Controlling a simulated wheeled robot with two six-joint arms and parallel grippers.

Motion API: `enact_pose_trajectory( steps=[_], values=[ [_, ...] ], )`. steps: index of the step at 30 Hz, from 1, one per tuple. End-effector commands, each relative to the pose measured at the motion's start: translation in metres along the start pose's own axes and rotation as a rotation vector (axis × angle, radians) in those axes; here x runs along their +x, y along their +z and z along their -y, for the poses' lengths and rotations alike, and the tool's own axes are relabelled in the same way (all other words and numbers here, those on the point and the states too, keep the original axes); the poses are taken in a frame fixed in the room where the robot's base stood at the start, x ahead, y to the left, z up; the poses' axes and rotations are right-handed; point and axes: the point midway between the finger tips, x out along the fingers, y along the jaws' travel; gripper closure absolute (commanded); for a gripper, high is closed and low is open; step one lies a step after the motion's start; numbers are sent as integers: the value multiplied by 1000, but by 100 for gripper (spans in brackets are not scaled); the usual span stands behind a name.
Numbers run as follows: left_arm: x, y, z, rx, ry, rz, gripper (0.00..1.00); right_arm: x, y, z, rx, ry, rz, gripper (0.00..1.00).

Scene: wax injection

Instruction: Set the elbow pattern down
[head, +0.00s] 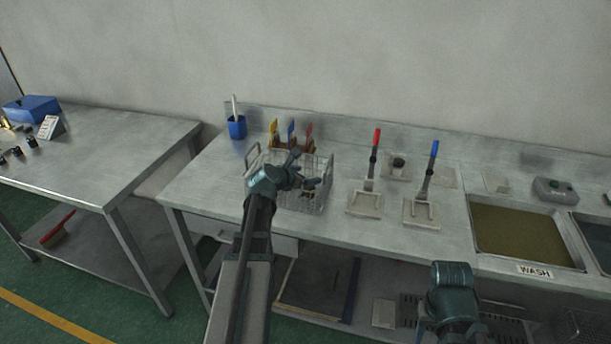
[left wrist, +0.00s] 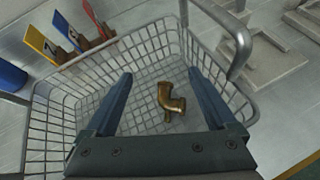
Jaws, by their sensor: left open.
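The elbow pattern (left wrist: 168,100), a small brown bent pipe piece, lies on the mesh floor of the wire basket (left wrist: 58,143). In the head view the basket (head: 317,207) stands on the steel bench, and only a small brown bit of what is inside it shows behind my gripper. My left gripper (left wrist: 158,88) is open over the basket. Its two fingers stand apart on either side of the pattern, with a gap on both sides. In the head view my left gripper (head: 308,171) reaches in over the basket. My right gripper's fingertips are not clearly visible.
A blue cup (head: 237,128) and tagged holders (head: 291,133) stand behind the basket. Red-handled (head: 375,155) and blue-handled (head: 428,170) tools stand on pale plates to its right. A wash basin (head: 520,233) is farther right. The basket handle (left wrist: 228,35) rises near my fingers.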

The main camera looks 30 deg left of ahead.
Motion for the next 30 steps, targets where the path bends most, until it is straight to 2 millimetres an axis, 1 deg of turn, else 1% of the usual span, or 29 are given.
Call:
enact_pose_trajectory(
  steps=[1, 9, 15, 18, 21, 30],
  values=[
    [-6, 10, -2, 0, 0, 0, 10, -12, 1, -1, 0, 0, 0, 50],
    [-69, 8, 0, -2, 2, -1, 10, -41, 2, -4, 0, 0, 0, 50],
    [-103, 7, 0, -1, 1, 0, 10, -56, 3, -5, 0, 0, 0, 50],
    [-114, 6, 0, -1, 2, 0, 10, -61, 4, -6, 0, 0, 0, 50],
    [-120, 6, 0, 0, 1, 0, 10, -63, 4, -6, 0, 0, 0, 50],
    [-123, 5, -1, 0, 0, 0, 10, -64, 4, -6, 0, 0, 0, 50]
  ],
)
